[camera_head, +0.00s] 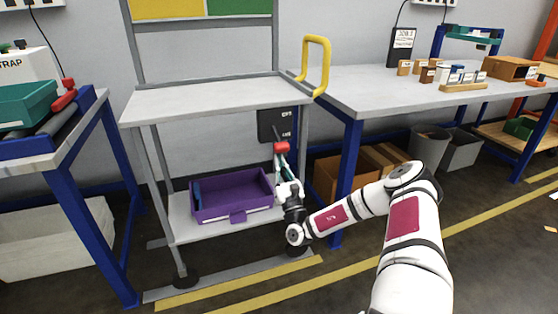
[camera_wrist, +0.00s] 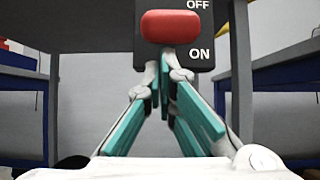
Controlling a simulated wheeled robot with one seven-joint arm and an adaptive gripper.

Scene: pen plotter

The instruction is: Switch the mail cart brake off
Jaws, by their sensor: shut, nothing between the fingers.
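The grey mail cart (camera_head: 200,97) stands in the middle of the head view, with a yellow push handle (camera_head: 326,66) at its right end. A dark brake panel (camera_head: 268,126) is fixed under its top at the right; it also shows in the wrist view (camera_wrist: 207,53), marked OFF above and ON below. The red brake knob (camera_head: 281,147) shows in the wrist view (camera_wrist: 172,26) left of the labels, between their heights. My gripper (camera_head: 283,156) is shut and empty. Its teal fingers (camera_wrist: 165,72) meet just below the knob in the wrist view; I cannot tell whether they touch it.
A purple bin (camera_head: 233,196) sits on the cart's lower shelf, left of my gripper. A blue-legged table (camera_head: 380,93) stands close on the right, with cardboard boxes (camera_head: 340,171) under it. Another blue-legged bench (camera_head: 75,130) is on the left.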

